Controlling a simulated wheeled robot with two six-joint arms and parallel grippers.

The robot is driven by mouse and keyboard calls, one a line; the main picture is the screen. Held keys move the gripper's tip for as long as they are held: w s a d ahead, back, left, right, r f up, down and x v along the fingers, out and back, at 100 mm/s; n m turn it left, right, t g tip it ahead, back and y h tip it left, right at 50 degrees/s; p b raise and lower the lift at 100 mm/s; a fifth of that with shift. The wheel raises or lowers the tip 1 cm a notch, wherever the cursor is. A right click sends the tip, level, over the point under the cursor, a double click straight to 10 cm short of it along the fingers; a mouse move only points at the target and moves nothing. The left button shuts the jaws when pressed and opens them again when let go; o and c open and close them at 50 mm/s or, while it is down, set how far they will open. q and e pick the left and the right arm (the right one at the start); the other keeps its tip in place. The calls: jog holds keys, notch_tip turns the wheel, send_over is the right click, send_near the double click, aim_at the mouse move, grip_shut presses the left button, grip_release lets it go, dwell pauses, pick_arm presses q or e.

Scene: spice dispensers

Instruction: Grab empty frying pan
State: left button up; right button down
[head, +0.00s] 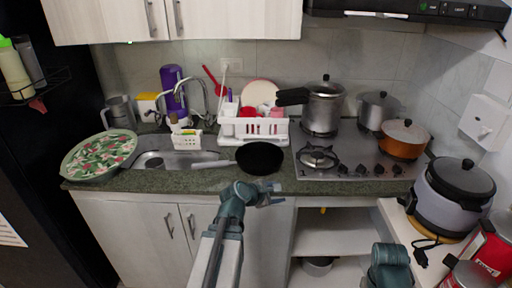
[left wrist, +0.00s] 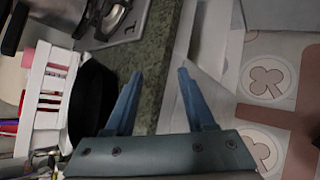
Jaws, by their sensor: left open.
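The black frying pan (head: 260,157) sits empty on the green stone counter near its front edge, right of the sink. Its pale handle (head: 206,164) points left over the sink area. In the left wrist view the pan (left wrist: 92,100) is a dark shape left of the fingers. My left gripper (head: 270,197) is open and empty, just in front of the counter edge and below the pan in the picture. Its two blue fingers (left wrist: 160,74) are apart, with the counter edge seen between them. Part of my right arm shows at the lower right; its gripper is not visible.
A white dish rack (head: 253,130) stands right behind the pan. The stove (head: 350,160) with several pots is to the right, and the sink (head: 170,159) with a floral tray (head: 98,154) to the left. A rice cooker (head: 460,190) stands at the far right.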

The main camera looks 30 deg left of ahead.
aim_at(274, 167)
pick_arm(q)
jog(key=a+r+n+t, duration=0.1)
jog(key=a+n, duration=0.1)
jog(key=a+r+n+y, duration=0.1)
jog(key=a+r+n, duration=0.1)
jog(key=a+n, duration=0.1)
jog(key=a+r+n+t+y, duration=0.1)
jog(key=a+r+n, duration=0.1)
jog(key=shift+s+a+t, duration=0.25)
jog(key=shift+a+t, duration=0.05)
jog(key=shift+a, duration=0.05)
jog(key=b+x, duration=0.3)
jog(key=x, duration=0.5)
jog(key=shift+w+f, duration=0.25)
jog(key=shift+w, duration=0.2)
pick_arm(e)
notch_tip(274, 167, down, 2)
jog(key=shift+s+d+f, duration=0.1)
jog(key=shift+s, duration=0.05)
pick_arm(q)
jog(key=b+x, duration=0.2)
jog(key=x, duration=0.3)
jog(key=shift+w+d+r, duration=0.1)
jog(key=shift+r, duration=0.1)
jog(key=shift+c, duration=0.6)
grip_shut()
pick_arm(e)
jog(key=shift+f, duration=0.7)
